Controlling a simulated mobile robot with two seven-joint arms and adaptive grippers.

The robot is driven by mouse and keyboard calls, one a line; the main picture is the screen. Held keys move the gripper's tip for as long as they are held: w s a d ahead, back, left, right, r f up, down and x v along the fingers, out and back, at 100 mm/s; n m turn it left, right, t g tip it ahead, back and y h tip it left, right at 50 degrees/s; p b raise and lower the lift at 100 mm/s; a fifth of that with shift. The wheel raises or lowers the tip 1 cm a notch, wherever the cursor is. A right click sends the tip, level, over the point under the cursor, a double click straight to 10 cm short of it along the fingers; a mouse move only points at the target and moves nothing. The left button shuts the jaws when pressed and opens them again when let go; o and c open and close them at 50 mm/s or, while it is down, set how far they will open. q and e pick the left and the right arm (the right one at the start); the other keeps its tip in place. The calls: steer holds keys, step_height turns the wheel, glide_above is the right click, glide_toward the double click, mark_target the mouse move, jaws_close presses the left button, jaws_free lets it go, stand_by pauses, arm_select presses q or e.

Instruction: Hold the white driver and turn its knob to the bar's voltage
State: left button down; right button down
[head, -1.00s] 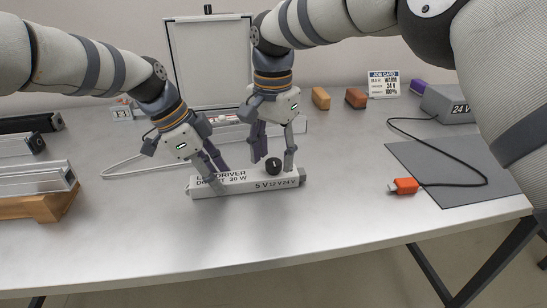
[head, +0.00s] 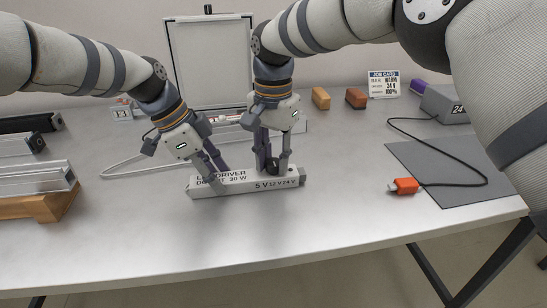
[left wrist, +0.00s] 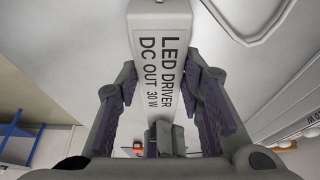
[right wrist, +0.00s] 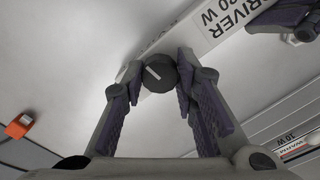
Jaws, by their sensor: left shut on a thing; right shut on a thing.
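The white driver (head: 236,184) lies flat on the table. It is marked LED DRIVER, DC OUT 30 W, with 5 V, 12 V and 24 V on its front edge. My left gripper (head: 215,172) is shut across its left part; the left wrist view shows the driver (left wrist: 160,48) between the fingers. My right gripper (head: 273,166) is shut on the round black knob (right wrist: 159,74) on the driver's right part. The knob's white pointer line shows in the right wrist view; which voltage it marks I cannot tell. The job card (head: 384,84) reads BAR WARM, 24 V, 100%.
A grey box (head: 447,104) marked 24 with a black cable and orange plug (head: 405,186) stands at the right, beside a grey mat (head: 450,165). Bars lie on a wooden rack (head: 38,206) at the left. A framed panel (head: 210,65) stands behind. The table's front is clear.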

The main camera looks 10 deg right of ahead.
mark_target(273, 162)
steer(key=n, duration=0.4)
steer(key=shift+n, duration=2.1)
steer(key=c, duration=1.3)
jaws_free()
step_height(273, 162, up, 12)
